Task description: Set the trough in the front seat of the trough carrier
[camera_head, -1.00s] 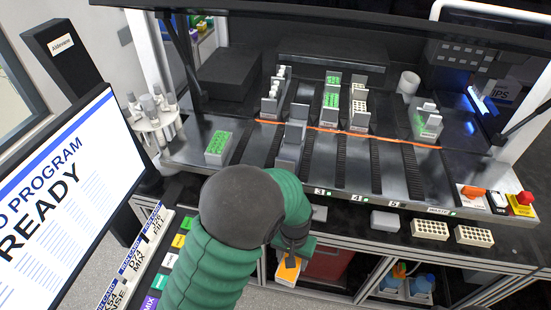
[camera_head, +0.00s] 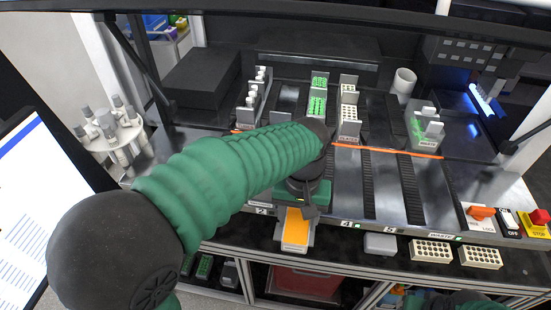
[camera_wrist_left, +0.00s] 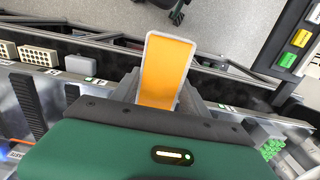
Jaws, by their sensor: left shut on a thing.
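The trough (camera_head: 295,230) is a pale, narrow tub with orange contents, held at the deck's front edge near lane 3. My left gripper (camera_head: 309,200) is shut on its far end. In the left wrist view the trough (camera_wrist_left: 166,70) sticks out beyond the gripper's dark edge, its open top facing the camera. Grey carrier parts (camera_wrist_left: 194,104) show beside and below it there. The trough carrier and its front seat are mostly hidden behind my left arm and gripper in the head view. I cannot tell whether the trough touches the carrier.
Racks with green tubes (camera_head: 317,106) and white tubes (camera_head: 349,122) stand farther back. An orange line (camera_head: 385,151) crosses the deck. A grey block (camera_head: 380,243) and white well blocks (camera_head: 432,251) lie along the front shelf.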

